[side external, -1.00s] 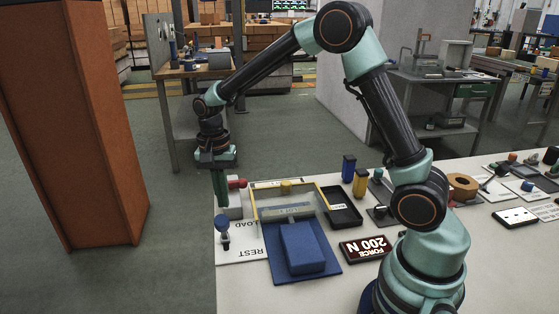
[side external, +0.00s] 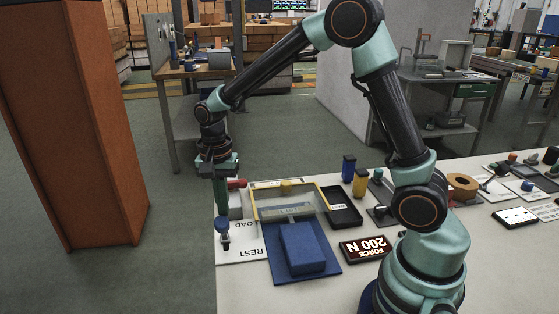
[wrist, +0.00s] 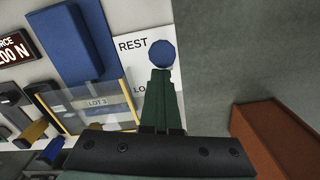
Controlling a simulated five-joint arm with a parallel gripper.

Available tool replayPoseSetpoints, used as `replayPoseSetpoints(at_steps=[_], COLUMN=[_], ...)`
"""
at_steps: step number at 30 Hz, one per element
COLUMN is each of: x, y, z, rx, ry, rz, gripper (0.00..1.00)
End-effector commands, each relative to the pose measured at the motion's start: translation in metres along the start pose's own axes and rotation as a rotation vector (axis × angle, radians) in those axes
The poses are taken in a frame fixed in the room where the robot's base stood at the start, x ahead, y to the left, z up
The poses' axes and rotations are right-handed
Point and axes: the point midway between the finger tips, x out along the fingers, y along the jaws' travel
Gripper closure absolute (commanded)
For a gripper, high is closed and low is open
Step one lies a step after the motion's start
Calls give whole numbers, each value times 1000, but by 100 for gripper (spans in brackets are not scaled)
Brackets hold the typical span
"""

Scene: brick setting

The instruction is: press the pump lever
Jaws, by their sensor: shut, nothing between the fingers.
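The pump lever shows as a blue round knob (side external: 222,223) on a short dark stem, standing on a white card (side external: 253,240) marked LOAD and REST near the bench's left edge. My gripper (side external: 222,206) points down with its green fingers closed and empty, the tips right at the top of the knob. I cannot tell whether they touch it. In the wrist view the closed fingertips (wrist: 161,73) meet the lower edge of the blue knob (wrist: 162,53), beside the word REST. The fingers hide part of the card and the lever's stem there.
A blue press-like block on a blue plate (side external: 324,262) stands right of the card, behind it a clear yellow-edged guard (side external: 322,198). A FORCE 200 N display (side external: 366,248) and a black tray (side external: 343,211) lie further right. Open floor lies left of the bench.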

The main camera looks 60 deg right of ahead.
Motion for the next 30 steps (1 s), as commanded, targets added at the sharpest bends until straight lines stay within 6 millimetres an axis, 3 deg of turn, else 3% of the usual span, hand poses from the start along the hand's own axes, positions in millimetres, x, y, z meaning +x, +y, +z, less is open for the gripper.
replayPoseSetpoints(at_steps=[1,8,11,17,30], x=[9,7,3,-15,-76], y=[8,7,6,2,11], z=[19,15,5,-33,25], rx=[-35,-32,-26,-1,-4], ry=[-21,-21,-18,-6,1], rz=[50,47,40,9,0], gripper=[100,100,100,100,100])
